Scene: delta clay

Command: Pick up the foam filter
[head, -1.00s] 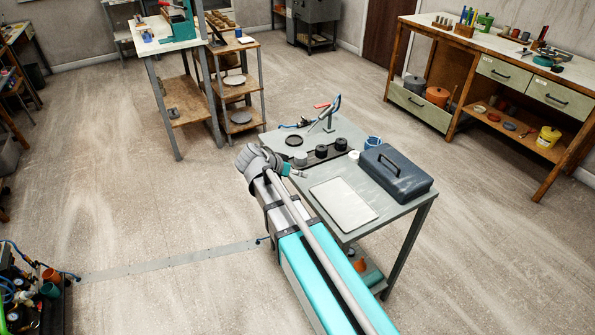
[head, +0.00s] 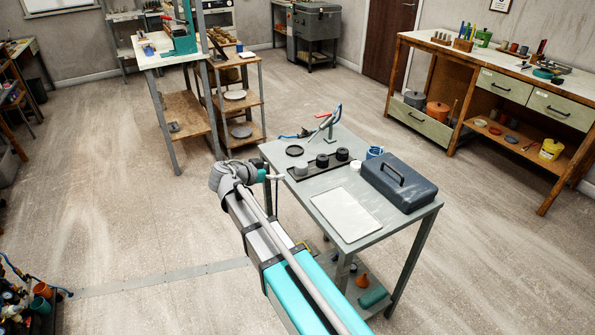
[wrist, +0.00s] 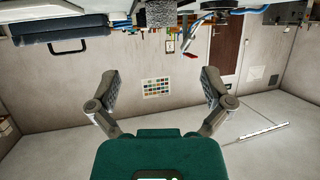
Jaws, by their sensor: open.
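The foam filter (head: 301,169) appears to be the light grey piece at the near left end of a dark holder on the grey table. In the wrist view, which is upside down, a rough grey porous block (wrist: 160,13) shows at the top edge, partly cut off. My gripper (wrist: 162,80) is open and empty, with its fingers spread wide. The block lies beyond the fingertips, roughly centred between them, and touches neither. In the head view my gripper (head: 280,178) is small and sits at the table's left edge, just left of the grey piece.
The dark holder (head: 313,171) also carries black round pieces. Open floor lies left of the table.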

